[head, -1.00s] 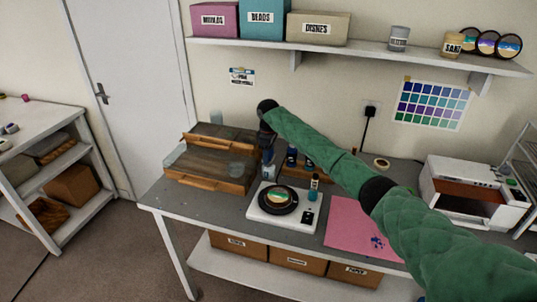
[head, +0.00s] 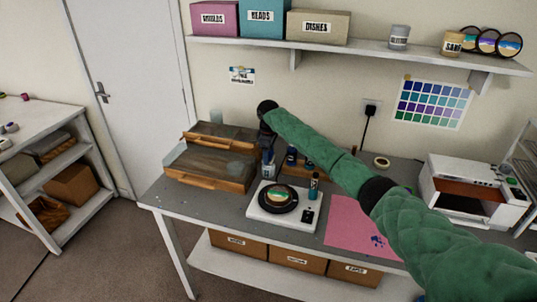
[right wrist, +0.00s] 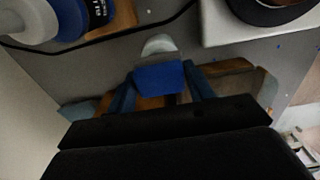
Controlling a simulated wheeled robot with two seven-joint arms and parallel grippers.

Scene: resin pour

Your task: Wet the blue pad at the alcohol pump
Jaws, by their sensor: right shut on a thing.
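My right gripper (right wrist: 160,88) is shut on the blue pad (right wrist: 156,77), which sits between its two blue fingers in the right wrist view. A pale rounded thing (right wrist: 158,45) shows just past the pad; I cannot tell if the two touch. In the head view, my right gripper (head: 267,140) points down at the back of the bench, above a bottle with a blue label (head: 268,165) that looks like the alcohol pump. The pad is too small to make out there. My left gripper is not in view.
A scale (head: 258,212) with a round dark dish (head: 279,199) stands in front of the bottle. A wooden tiered box (head: 205,178) is at left, a pink mat (head: 350,225) at right. In the right wrist view, a blue-labelled bottle (right wrist: 70,18) is at top left.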

